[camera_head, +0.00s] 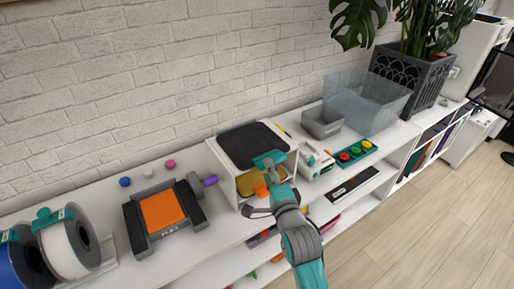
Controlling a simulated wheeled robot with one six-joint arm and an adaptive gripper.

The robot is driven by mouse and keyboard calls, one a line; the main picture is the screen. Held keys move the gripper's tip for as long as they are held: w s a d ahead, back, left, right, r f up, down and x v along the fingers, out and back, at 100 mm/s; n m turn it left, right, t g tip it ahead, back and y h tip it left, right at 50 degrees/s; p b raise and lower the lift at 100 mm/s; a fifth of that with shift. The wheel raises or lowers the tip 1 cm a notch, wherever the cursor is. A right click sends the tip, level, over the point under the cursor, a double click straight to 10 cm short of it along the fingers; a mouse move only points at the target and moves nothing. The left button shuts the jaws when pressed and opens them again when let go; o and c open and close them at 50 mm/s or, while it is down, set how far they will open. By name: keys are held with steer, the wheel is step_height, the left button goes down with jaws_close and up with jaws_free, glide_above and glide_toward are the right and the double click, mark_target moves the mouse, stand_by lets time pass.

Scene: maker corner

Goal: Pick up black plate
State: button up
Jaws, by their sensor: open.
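The black plate (250,139) is a dark, rounded square lying flat on top of a small white open-fronted box (221,161). My arm reaches up from the bottom of the camera_head view. My gripper (267,160) is at the plate's front right edge and hides a little of it. It is open, with nothing seen held in it. Whether its fingers touch the plate cannot be told. A yellow-brown surface and an orange piece (262,190) show inside the box, partly behind my arm.
Left of the box are an orange-topped black device (162,211), a purple cylinder (210,181), small coloured balls and filament spools (68,245). To the right are a white device (315,160), a green tray (352,153), a grey bin (322,123), a clear bin (365,101) and a potted plant.

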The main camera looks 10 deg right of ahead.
steer(key=shift+w+a+f, duration=0.1)
steer(key=shift+w, duration=2.45)
jaws_close()
